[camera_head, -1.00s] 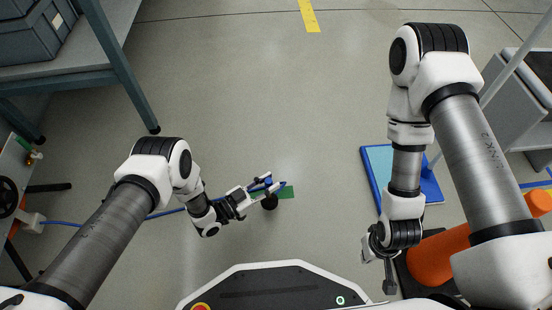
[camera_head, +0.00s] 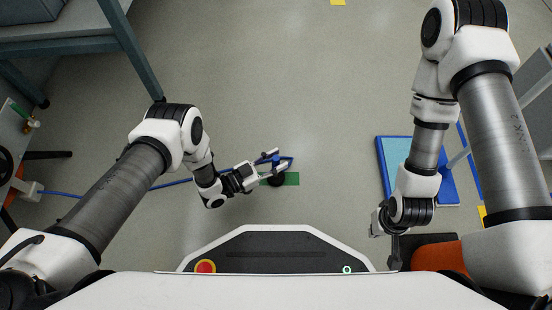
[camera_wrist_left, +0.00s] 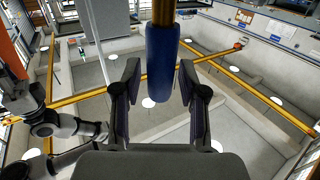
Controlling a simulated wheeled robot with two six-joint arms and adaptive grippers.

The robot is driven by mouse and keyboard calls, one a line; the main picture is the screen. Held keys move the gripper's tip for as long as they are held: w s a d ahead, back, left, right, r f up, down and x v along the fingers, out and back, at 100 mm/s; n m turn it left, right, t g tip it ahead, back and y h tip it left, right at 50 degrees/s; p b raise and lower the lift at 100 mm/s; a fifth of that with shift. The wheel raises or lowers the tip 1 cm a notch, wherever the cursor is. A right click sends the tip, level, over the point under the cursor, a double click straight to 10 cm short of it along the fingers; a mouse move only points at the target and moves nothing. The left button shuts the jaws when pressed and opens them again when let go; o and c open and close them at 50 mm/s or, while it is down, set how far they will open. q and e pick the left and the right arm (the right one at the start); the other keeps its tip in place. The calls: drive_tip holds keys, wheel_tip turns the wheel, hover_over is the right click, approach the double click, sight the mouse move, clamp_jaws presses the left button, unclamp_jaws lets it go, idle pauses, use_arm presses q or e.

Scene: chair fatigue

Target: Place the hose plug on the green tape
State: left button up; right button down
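My left gripper (camera_head: 274,163) is low over the floor, just left of the green tape (camera_head: 292,179). In the head view blue parts show at the fingertips. A black round patch below them overlaps the tape's left end; I cannot tell whether it is part of the plug or a shadow. My right gripper (camera_head: 395,258) points down at the right; its fingers are too small to judge.
A blue hose (camera_head: 170,184) runs from the equipment at the far left towards my left gripper. A metal-legged table (camera_head: 130,62) stands at the upper left. A blue-rimmed tray or panel (camera_head: 386,165) and an orange object (camera_head: 436,256) are at the right. The middle floor is clear.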

use_arm(q)
drive_tip(key=shift+r, duration=0.25)
drive_tip(key=shift+s+a+p, duration=0.2)
drive_tip(key=shift+a+p, duration=0.15)
drive_tip(key=p+v, duration=0.3)
drive_tip(key=v, duration=0.8)
drive_tip(key=shift+p, duration=0.35)
drive_tip(key=shift+a, duration=0.1)
